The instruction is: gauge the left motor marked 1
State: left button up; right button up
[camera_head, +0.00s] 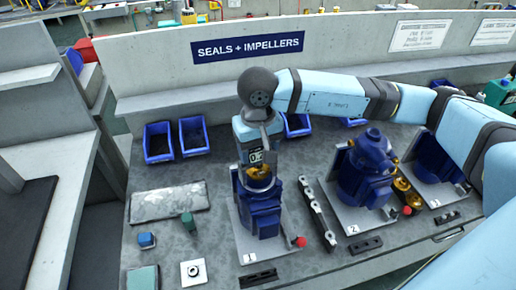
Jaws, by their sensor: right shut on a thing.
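The left motor (263,212) is dark blue and stands on a light plate (247,244) marked 1, left of the motor marked 2. A brass-coloured part (259,180) shows at its top. My right gripper (253,143) reaches in from the right and points down above this motor. It is shut on a small gauge (256,157) with a dark display and light digits; the digits are too small to read. The gauge is right over the brass part; I cannot tell whether they touch. My left gripper is not in view.
The motor marked 2 (366,170) and another blue motor (430,158) stand to the right. Blue bins (193,136) line the back. A pale mat (170,203), a green block (188,221) and a white square part (193,272) lie left.

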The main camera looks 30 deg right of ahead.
jog(key=shift+f+b, duration=0.1)
jog(key=shift+b, duration=0.2)
dwell(0.4)
dwell(0.4)
jog(key=o, duration=1.6)
jog(key=shift+o, duration=0.2)
jog(key=shift+r+p, duration=1.15)
jog(key=shift+r, duration=3.35)
jog(key=shift+s, duration=0.1)
